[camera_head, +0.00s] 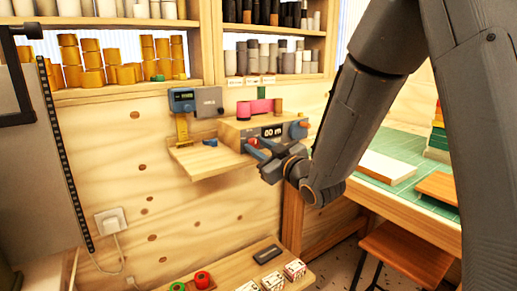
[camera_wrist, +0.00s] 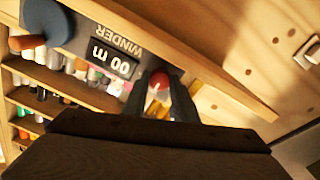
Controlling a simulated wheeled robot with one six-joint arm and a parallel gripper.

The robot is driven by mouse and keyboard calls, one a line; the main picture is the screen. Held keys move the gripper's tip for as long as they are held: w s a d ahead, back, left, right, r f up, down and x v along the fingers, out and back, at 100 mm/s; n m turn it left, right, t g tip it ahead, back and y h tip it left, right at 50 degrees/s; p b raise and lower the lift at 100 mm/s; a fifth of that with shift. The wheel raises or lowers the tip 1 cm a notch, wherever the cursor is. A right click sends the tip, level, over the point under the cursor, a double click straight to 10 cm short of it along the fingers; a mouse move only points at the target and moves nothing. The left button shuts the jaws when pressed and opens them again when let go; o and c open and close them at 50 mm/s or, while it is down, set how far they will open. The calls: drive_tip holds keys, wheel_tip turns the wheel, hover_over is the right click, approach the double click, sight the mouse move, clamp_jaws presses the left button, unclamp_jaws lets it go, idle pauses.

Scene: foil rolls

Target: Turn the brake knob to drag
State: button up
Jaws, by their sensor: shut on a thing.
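The winder (camera_head: 240,132) is a wooden box on the wall shelf with a grey front panel and a display reading "00 m". In the wrist view the winder's panel (camera_wrist: 75,40) appears upside down, with the word "WINDER". The red brake knob (camera_wrist: 159,78) with a white mark sits on this panel beside the display. It also shows in the head view (camera_head: 253,141), partly behind my gripper. My gripper (camera_head: 255,147) reaches the panel from the right. In the wrist view its two dark fingers (camera_wrist: 162,85) are closed on either side of the knob. I cannot read any brake label.
A blue disc with an orange handle (camera_head: 299,129) is at the winder's right end. A lower shelf (camera_head: 215,280) holds small items; a green-topped table (camera_head: 405,155) is at right.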

drive_tip(key=o, duration=1)
drive_tip(key=shift+o, duration=0.2)
drive_tip(key=b+v, duration=0.1)
drive_tip(key=v, duration=0.6)
drive_tip(key=shift+s+d, duration=0.25)
drive_tip(key=shift+s, duration=0.05)
